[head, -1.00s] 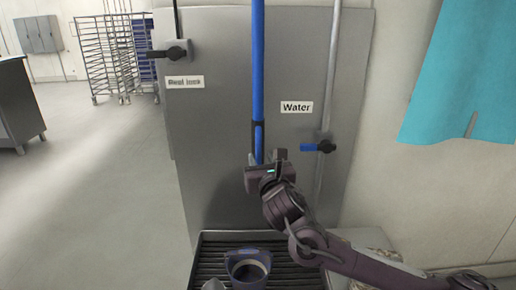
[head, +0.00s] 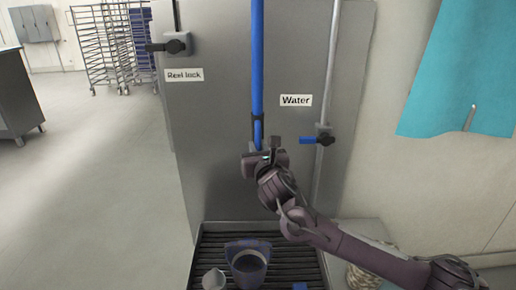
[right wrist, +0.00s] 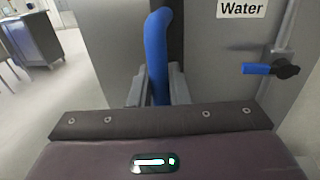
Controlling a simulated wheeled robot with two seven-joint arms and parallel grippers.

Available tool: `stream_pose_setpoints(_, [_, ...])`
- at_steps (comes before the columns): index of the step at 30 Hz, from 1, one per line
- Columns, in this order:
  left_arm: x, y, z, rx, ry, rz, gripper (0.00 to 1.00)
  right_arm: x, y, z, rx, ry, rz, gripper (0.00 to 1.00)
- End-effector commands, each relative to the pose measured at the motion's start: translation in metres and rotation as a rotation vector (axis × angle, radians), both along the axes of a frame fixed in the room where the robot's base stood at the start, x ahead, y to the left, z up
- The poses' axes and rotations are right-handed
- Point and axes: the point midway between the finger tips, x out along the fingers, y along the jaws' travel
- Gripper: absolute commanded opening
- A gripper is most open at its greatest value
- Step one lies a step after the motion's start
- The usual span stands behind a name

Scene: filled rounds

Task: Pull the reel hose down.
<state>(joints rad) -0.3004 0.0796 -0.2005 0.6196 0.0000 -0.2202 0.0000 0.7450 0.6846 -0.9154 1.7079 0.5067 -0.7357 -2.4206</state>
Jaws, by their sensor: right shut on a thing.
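The blue reel hose (head: 257,62) hangs straight down in front of the grey metal panel in the head view, with a dark fitting (head: 258,126) near its lower part. My right gripper (head: 259,150) is at the hose just below that fitting. In the right wrist view the blue hose (right wrist: 158,50) runs between the two fingers of the right gripper (right wrist: 158,88), which is shut on it. The hose's lower end is hidden by the gripper. My left gripper is not in view.
A lever labelled "Reel lock" (head: 176,45) is at the panel's upper left. A blue-handled "Water" valve (head: 318,139) is right of the hose. Below are a slatted drain tray (head: 213,241) and a blue bucket (head: 247,262). A teal cloth (head: 462,75) hangs at right.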

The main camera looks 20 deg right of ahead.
Motion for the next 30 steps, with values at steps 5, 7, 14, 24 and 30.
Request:
stream_pose_setpoints(5, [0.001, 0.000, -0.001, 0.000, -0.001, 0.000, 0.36, 0.000, 0.000, -0.001, 0.000, 0.000, 0.000, 0.00])
stream_pose_setpoints(7, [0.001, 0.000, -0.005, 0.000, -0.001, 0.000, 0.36, 0.000, 0.000, -0.005, 0.000, 0.000, 0.000, 0.00])
stream_pose_setpoints(14, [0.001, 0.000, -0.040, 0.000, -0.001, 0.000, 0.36, 0.000, 0.000, -0.045, -0.001, 0.002, 0.000, 0.00])
stream_pose_setpoints(24, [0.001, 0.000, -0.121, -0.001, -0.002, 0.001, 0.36, 0.000, 0.001, -0.140, -0.004, 0.005, 0.002, 0.00])
stream_pose_setpoints(30, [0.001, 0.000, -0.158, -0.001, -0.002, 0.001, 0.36, -0.001, 0.001, -0.188, -0.003, 0.009, 0.001, 0.00])
